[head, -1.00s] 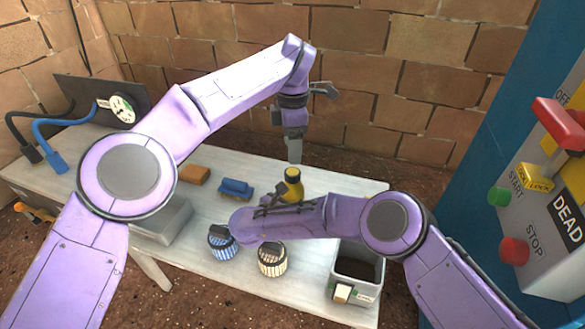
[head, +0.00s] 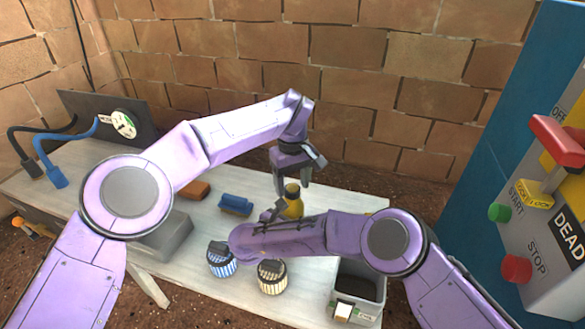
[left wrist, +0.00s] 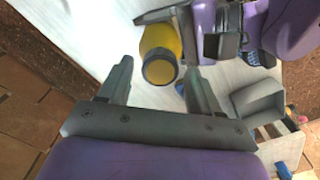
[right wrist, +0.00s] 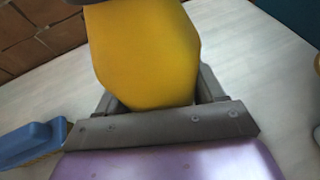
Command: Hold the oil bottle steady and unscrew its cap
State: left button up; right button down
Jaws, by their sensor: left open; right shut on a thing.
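The yellow oil bottle (head: 291,206) stands upright on the table, with its dark cap (head: 292,187) on top. In the left wrist view the cap (left wrist: 158,71) faces the camera, with the yellow body (left wrist: 160,40) behind it. My left gripper (head: 294,183) is open above the bottle. Its fingers (left wrist: 157,88) are spread to either side of the cap, apart from it. My right gripper (right wrist: 155,95) is shut on the yellow body (right wrist: 145,52). In the head view my right forearm hides part of the bottle's lower side.
A blue brush-like block (head: 235,205) and an orange-brown block (head: 194,190) lie to the left on the table (head: 180,283). A grey bin (head: 358,283) is at the right front. A control panel (head: 545,200) stands far right.

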pick_arm(q)
jog(key=shift+f, duration=0.6)
jog(key=c, duration=1.1)
jog(key=n, duration=2.4)
jog(key=shift+r+n, duration=0.1)
jog(key=shift+n, duration=0.2)
jog(key=n, duration=0.5)
jog(key=shift+n, duration=0.4)
jog(key=n, duration=1.2)
jog(key=shift+n, duration=0.3)
jog(key=n, duration=0.5)
jog(key=shift+n, duration=0.4)
jog(key=n, duration=0.5)
jog(key=shift+r, duration=0.1)
